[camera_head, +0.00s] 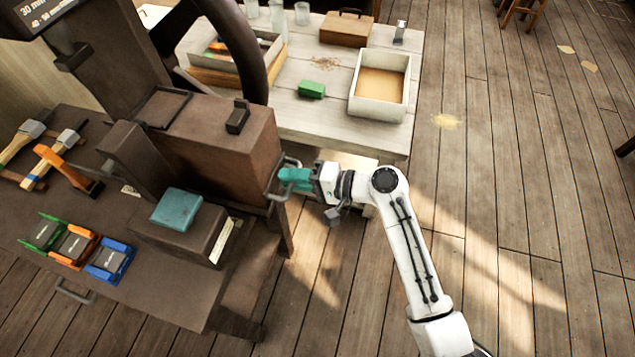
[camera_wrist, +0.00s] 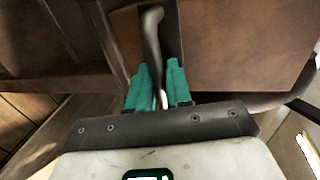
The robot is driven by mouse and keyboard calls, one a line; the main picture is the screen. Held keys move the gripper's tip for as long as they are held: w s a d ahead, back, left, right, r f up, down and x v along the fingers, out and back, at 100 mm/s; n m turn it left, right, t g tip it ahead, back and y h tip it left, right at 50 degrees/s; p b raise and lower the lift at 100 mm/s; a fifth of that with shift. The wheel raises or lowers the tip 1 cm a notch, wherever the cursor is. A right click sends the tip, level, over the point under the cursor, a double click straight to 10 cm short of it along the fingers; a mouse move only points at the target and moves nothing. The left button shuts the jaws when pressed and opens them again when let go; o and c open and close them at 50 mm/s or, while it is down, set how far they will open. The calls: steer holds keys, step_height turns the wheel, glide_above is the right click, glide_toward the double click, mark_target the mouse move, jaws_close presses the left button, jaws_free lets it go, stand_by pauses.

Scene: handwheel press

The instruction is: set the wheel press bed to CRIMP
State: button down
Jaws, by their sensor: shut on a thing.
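The wheel press (camera_head: 215,135) is a brown machine on the dark bench, with a large dark handwheel (camera_head: 243,50) above. A grey metal handle (camera_head: 277,182) sticks out from the right side of its body. My gripper (camera_head: 290,178) has teal fingers and is at this handle. In the wrist view my fingers (camera_wrist: 158,92) are shut on the curved metal handle (camera_wrist: 152,40), which passes between them. A teal block (camera_head: 176,209) lies on a brown block with a pale label strip (camera_head: 226,243) in front of the press. The lettering on the strip is too small to read.
Several hammers (camera_head: 50,155) and green, orange and blue holders (camera_head: 78,246) lie on the bench (camera_head: 150,300). Behind stands a pale table (camera_head: 330,125) with a white tray (camera_head: 380,85), a green block (camera_head: 312,89) and a brown box (camera_head: 346,28).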

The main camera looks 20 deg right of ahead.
mark_target(273, 169)
steer(key=b+x, duration=0.1)
steer(key=x, duration=0.3)
steer(key=r+x, duration=0.1)
steer(key=x, duration=0.4)
steer(key=r+b+x, duration=0.1)
steer(key=x, duration=0.3)
steer(key=shift+w+a+r+b, duration=0.25)
steer(key=shift+a+b, duration=0.1)
steer(key=shift+a, duration=0.1)
steer(key=shift+w+a, duration=0.25)
steer(key=shift+a, duration=0.15)
steer(key=shift+w+r, duration=0.1)
steer(key=c, duration=1.5)
jaws_free()
steer(key=shift+o, duration=1.4)
steer(key=shift+w+a, duration=0.1)
steer(key=shift+a, duration=0.15)
steer(key=shift+d, duration=0.1)
steer(key=v, duration=1)
steer(key=shift+s+d, duration=0.25)
steer(key=shift+d, duration=0.05)
